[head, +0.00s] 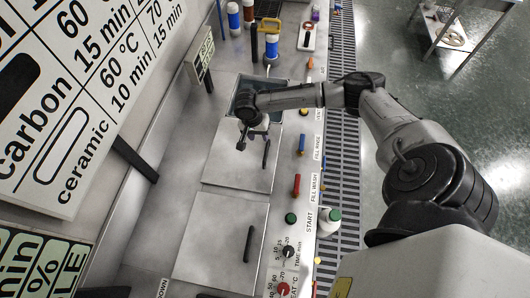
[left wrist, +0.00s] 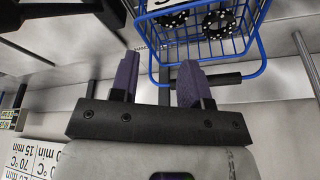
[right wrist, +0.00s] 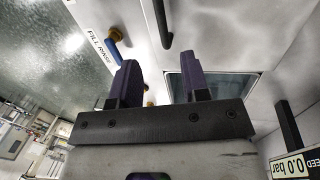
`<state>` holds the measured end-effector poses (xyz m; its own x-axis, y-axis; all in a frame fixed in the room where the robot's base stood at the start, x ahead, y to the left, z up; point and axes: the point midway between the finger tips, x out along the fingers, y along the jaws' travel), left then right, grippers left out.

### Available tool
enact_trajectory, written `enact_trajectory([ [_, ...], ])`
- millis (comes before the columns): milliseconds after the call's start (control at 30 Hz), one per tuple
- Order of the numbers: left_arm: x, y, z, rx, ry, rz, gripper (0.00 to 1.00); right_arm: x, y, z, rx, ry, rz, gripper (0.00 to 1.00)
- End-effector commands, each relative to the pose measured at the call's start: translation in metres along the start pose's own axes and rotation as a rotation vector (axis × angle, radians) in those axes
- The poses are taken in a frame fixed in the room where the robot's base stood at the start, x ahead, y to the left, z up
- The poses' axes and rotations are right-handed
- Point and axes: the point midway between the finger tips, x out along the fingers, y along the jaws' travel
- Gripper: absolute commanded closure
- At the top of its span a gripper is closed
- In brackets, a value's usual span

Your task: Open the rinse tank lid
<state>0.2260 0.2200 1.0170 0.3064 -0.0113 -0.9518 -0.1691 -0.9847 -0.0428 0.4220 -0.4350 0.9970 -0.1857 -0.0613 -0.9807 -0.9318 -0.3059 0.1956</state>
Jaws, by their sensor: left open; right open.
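The rinse tank lid (head: 235,165) is a flat grey plate beside the FILL RINSE label, with a dark bar handle (head: 266,153) near its right side. A dark opening (head: 243,84) shows past its far edge; I cannot tell how much of the tank it exposes. My right gripper (head: 253,129) is open above the lid's far part, left of and beyond the handle. In the right wrist view, the handle (right wrist: 162,24) lies beyond the fingers, apart from them, and the opening (right wrist: 220,86) is to the right. My left gripper (left wrist: 158,82) is open and empty near a blue wire basket.
A second lid (head: 215,245) with its own handle (head: 249,243) lies nearer. The blue valve lever (head: 302,146) and red valve lever (head: 296,186) line the right edge. Bottles (head: 234,19) stand at the back. The basket (left wrist: 205,45) holds dark discs.

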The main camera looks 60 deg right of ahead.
Motion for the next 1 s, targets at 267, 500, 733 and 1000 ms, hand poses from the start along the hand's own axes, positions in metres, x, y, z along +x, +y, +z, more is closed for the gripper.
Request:
enact_trajectory([
  [267, 0.003, 0.001, 0.001, -0.003, 0.001, 0.003, 0.57, 0.054, 0.0, 0.001, -0.002, -0.001, 0.003, 0.58],
  [500, 0.005, 0.004, 0.001, -0.011, 0.002, 0.01, 0.57, 0.092, 0.0, 0.002, -0.004, 0.0, 0.002, 0.58],
  [733, 0.007, 0.005, 0.002, -0.013, 0.002, 0.013, 0.57, 0.113, 0.0, 0.001, -0.005, 0.0, 0.001, 0.58],
  [1000, 0.008, 0.004, 0.002, -0.009, 0.001, 0.009, 0.57, 0.12, 0.0, 0.001, -0.005, 0.001, 0.0, 0.58],
])
